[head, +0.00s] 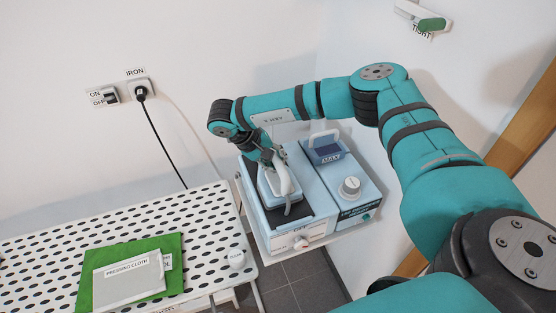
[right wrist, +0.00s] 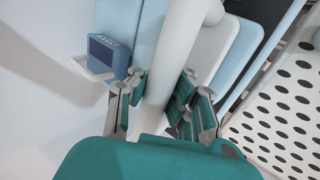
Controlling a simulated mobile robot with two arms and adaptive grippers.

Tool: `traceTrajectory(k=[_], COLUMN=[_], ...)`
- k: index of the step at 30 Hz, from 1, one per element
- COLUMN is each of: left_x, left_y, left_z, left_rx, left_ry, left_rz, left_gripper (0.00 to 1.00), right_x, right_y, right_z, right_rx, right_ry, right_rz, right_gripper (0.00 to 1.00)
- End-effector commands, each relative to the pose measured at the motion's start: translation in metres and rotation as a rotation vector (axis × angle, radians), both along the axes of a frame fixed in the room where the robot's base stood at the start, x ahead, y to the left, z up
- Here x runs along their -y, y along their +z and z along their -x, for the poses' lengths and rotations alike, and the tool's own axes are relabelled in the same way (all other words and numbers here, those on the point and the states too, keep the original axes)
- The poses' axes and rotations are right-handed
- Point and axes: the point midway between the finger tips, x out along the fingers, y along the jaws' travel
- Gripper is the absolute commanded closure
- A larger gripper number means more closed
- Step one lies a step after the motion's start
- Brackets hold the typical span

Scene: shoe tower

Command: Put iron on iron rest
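The iron (head: 285,183), white and light blue with a white handle, is over the dark pad of the iron rest (head: 291,222) on the light blue station. I cannot tell whether it touches the pad. My right gripper (head: 270,157) is at the iron's handle. In the right wrist view, the fingers of my right gripper (right wrist: 163,85) are on both sides of the white handle (right wrist: 182,45) and look closed on it, though contact on the left finger is hard to see. My left gripper is not in view.
The station has a grey knob (head: 350,187) and a dark blue tank (head: 327,151) with a pale handle. The perforated ironing board (head: 190,215) is at left, with a green cloth (head: 170,245) and a pressing cloth (head: 125,282). A wall socket with a cord (head: 158,140) is behind.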

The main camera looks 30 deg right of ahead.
Motion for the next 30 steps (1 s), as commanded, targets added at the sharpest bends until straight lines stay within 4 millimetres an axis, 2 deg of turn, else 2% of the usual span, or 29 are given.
traceTrajectory(k=[1, 8, 17, 20, 30], left_x=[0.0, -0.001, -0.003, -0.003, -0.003], left_y=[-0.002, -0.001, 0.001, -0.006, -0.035], left_z=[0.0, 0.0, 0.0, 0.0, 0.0], left_rx=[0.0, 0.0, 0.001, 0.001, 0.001], left_ry=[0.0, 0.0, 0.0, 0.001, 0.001], left_rz=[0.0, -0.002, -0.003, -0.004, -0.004], left_gripper=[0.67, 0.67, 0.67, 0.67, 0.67], right_x=[0.0, 0.0, 0.0, -0.006, -0.044], right_y=[-0.001, -0.001, 0.003, 0.008, 0.063], right_z=[-0.001, 0.0, 0.0, -0.002, -0.013], right_rx=[0.003, 0.0, 0.001, 0.003, 0.005], right_ry=[-0.001, 0.0, -0.001, 0.0, 0.002], right_rz=[0.001, 0.0, 0.0, -0.001, -0.001], right_gripper=[1.0, 0.69, 0.69, 0.69, 0.69])
